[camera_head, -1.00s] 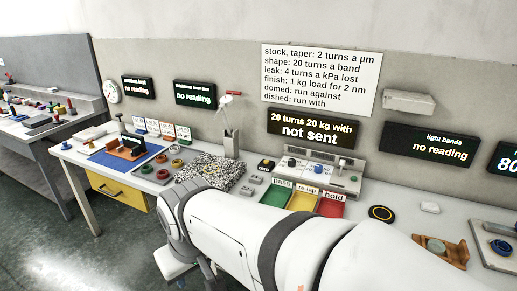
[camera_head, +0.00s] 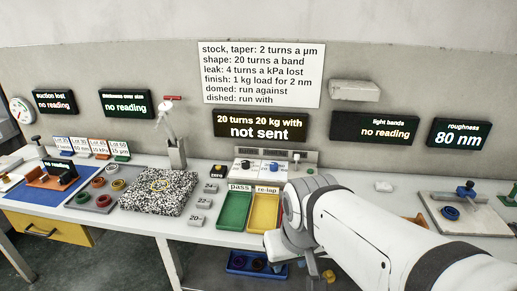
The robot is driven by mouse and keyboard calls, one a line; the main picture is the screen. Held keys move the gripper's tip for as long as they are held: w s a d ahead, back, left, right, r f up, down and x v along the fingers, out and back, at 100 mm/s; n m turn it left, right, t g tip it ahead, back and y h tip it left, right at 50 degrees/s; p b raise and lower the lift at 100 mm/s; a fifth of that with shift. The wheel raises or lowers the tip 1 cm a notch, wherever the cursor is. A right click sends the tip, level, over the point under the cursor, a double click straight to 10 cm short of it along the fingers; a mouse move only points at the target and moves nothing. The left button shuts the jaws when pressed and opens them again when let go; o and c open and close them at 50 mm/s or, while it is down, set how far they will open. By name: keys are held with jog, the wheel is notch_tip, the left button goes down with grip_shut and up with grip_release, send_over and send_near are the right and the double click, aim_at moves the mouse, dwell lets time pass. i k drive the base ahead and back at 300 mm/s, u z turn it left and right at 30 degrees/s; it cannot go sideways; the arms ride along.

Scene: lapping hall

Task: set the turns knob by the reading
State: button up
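The control panel (camera_head: 262,178) stands at the back of the bench with a dark knob (camera_head: 245,165), a blue knob (camera_head: 272,167) and a further small control at its right end. Its labels are too small to tell which is the turns knob. The display above (camera_head: 261,126) reads "20 turns 20 kg with / not sent". The roughness display (camera_head: 459,134) reads 80 nm. The light bands display (camera_head: 374,128), the suction lost display (camera_head: 55,102) and the thickness display (camera_head: 126,103) show "no reading". My arm reaches in from the lower right; my gripper's fingers do not show.
The rule board (camera_head: 261,74) gives turns per reading. The pass tray (camera_head: 234,211) and re-lap tray (camera_head: 264,211) lie before the panel; my arm hides the area to their right. A speckled plate (camera_head: 158,205) bears a ring. A blue bin (camera_head: 238,263) sits under the bench.

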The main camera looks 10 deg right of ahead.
aim_at(246, 164)
jog(key=i, duration=1)
jog(key=z, duration=0.1)
